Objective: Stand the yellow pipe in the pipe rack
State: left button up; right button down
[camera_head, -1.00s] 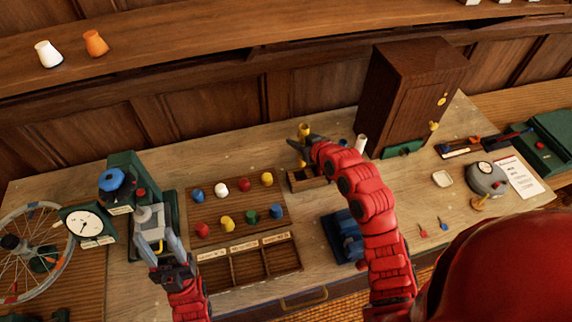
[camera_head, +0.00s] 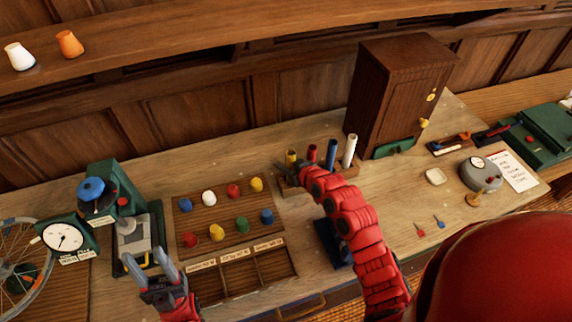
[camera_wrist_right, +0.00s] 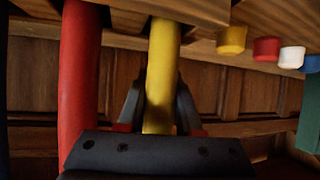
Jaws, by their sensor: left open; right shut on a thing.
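The yellow pipe (camera_head: 291,157) is upright at the left end of the wooden pipe rack (camera_head: 352,172). My right gripper (camera_head: 288,169) is shut on it. In the right wrist view, which looks upside down, the yellow pipe (camera_wrist_right: 161,75) runs between the fingers and meets the rack's wood (camera_wrist_right: 190,8). How deep it sits is hidden. A red pipe (camera_head: 311,154), a blue pipe (camera_head: 331,154) and a white pipe (camera_head: 349,150) stand to its right. The red pipe (camera_wrist_right: 79,80) is close beside my fingers. My left gripper (camera_head: 166,262) is open and empty at the front left.
A board of several coloured knobs (camera_head: 217,232) and a divided tray (camera_head: 245,278) lie left of the rack. A brown cabinet (camera_head: 396,95) stands behind right. A press-like device (camera_head: 100,195) stands left.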

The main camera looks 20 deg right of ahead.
jog(key=c, duration=0.6)
grip_release()
jog(key=shift+f, duration=0.1)
jog(key=shift+r, duration=0.2)
jog(key=shift+s+d+r+p, duration=0.1)
jog(key=shift+s+r+p, duration=0.1)
jog(key=shift+p, duration=0.25)
jog(key=p+v, duration=0.4)
jog(key=v, duration=0.7)
jog(key=shift+s+p, duration=0.25)
jog(key=shift+p, duration=0.05)
